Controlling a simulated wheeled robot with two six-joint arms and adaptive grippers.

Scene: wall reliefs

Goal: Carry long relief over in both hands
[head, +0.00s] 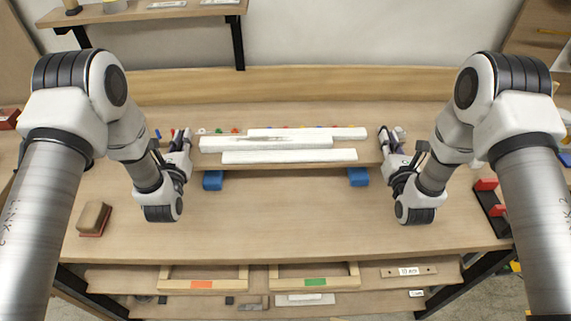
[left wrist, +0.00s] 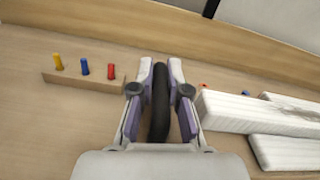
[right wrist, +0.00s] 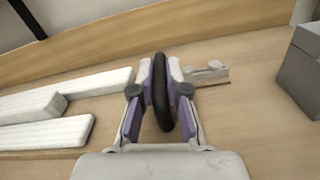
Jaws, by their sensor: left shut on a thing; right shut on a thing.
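Three long white strips lie side by side in the head view: a back strip (head: 345,133), a middle strip (head: 225,145) with grey marks on top, and a front strip (head: 290,156). The middle strip's marks look like the relief. They lie over a low wooden board (head: 285,166) on blue blocks (head: 213,181) (head: 358,177). My left gripper (head: 186,140) is shut on a black handle (left wrist: 160,100) beyond the strips' left ends. My right gripper (head: 385,138) is shut on a similar black handle (right wrist: 161,95) beyond their right ends. What the handles join is hidden.
A peg rail (left wrist: 85,80) stands left of my left gripper. A grey box (right wrist: 300,70) is right of my right gripper. A brown block (head: 95,216) lies at the bench's left, a black and red holder (head: 490,208) at its right. The bench front (head: 290,220) is clear.

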